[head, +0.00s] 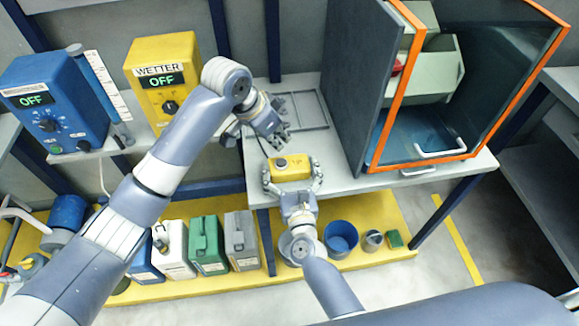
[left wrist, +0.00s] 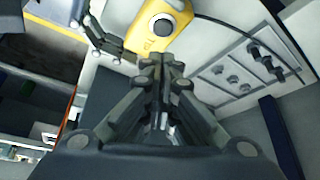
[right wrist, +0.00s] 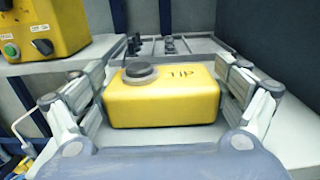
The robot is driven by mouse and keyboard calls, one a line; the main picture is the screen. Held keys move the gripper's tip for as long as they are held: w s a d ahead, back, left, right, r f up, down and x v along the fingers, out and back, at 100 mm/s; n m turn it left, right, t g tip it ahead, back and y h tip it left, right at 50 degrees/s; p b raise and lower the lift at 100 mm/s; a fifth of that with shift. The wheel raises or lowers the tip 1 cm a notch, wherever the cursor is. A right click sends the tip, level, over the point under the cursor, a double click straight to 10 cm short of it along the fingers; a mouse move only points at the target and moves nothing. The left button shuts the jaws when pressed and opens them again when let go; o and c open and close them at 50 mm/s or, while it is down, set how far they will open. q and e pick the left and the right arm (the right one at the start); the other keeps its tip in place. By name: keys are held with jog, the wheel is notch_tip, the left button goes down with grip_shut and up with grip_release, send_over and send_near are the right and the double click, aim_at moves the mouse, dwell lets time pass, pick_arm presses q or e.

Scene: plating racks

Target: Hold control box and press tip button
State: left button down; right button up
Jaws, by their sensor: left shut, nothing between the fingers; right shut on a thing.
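The yellow control box (head: 290,167) rests at the front edge of the grey table, with a dark round button (head: 281,162) on its top. In the right wrist view the box (right wrist: 162,98) shows the word TIP beside its button (right wrist: 139,71). My right gripper (head: 292,180) is shut on the box, one finger at each side. My left gripper (head: 282,138) is shut and empty, behind and above the box. In the left wrist view the box (left wrist: 158,25) and button (left wrist: 163,24) lie just beyond the closed left fingertips (left wrist: 160,65), with a gap between.
A tank cabinet with an orange frame (head: 376,130) stands right of the box. A flat grey rack (head: 305,110) lies behind it. The yellow WETTER unit (head: 165,75) and a blue unit (head: 45,100), reading OFF, stand left. Canisters and a blue bucket (head: 341,237) sit below.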

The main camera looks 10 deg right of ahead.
aim_at(278, 160)
pick_arm(q)
jog(key=r+n+t, duration=0.1)
jog(key=n, duration=0.2)
jog(key=r+n+t+h, duration=0.1)
jog(key=n, duration=0.3)
jog(key=w+r+n+t+h, duration=0.1)
jog(key=r+n, duration=0.1)
jog(key=n, duration=0.2)
jog(key=shift+a+t, duration=0.15)
jog(key=shift+t, duration=0.15)
jog(key=shift+f, duration=0.1)
jog(key=shift+f, duration=4.35)
jog(key=shift+f, duration=0.1)
jog(key=shift+f, duration=0.25)
